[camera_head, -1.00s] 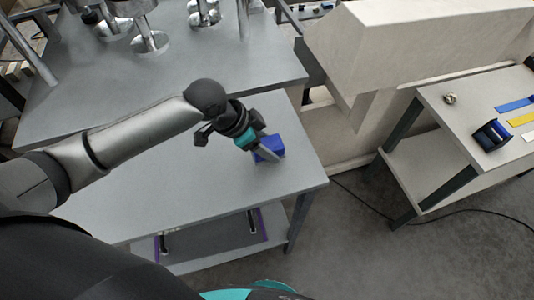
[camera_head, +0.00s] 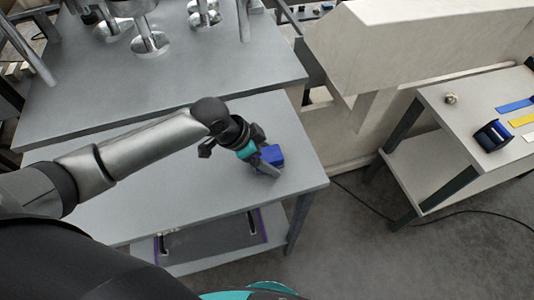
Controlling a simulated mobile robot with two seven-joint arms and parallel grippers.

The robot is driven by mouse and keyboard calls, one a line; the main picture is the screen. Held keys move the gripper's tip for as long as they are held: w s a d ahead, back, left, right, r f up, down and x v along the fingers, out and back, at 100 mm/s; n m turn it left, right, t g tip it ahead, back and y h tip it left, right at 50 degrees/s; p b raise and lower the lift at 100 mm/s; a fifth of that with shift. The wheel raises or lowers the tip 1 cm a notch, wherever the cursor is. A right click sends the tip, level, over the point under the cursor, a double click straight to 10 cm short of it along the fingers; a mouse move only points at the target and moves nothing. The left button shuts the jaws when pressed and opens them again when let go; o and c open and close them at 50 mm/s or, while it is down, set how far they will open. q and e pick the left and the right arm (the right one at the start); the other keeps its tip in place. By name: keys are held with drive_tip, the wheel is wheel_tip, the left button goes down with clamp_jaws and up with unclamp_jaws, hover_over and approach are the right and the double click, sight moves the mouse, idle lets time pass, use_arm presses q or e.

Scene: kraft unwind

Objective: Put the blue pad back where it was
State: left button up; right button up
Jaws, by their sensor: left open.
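The blue pad (camera_head: 273,154) is a small dark-blue block at the right end of the lower grey table (camera_head: 180,190). My left gripper (camera_head: 266,160) reaches in from the left and is right at the pad. Its grey finger (camera_head: 267,170) shows in front of the pad's near side and hides part of it. The jaws are open; whether a finger touches the pad cannot be told. Whether the pad rests flat on the table is also hard to tell. My right gripper is not in view.
A higher grey table (camera_head: 170,85) with metal posts stands behind. A beige machine body (camera_head: 430,45) is at the right back. A side bench (camera_head: 450,125) holds blue and yellow strips and a dark-blue item (camera_head: 493,136). The lower table's left and front are clear.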

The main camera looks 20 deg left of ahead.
use_arm(q)
drive_tip(key=p+v, duration=0.1)
drive_tip(key=v, duration=1.1)
drive_tip(key=shift+r, duration=0.2)
drive_tip(key=shift+d, duration=0.1)
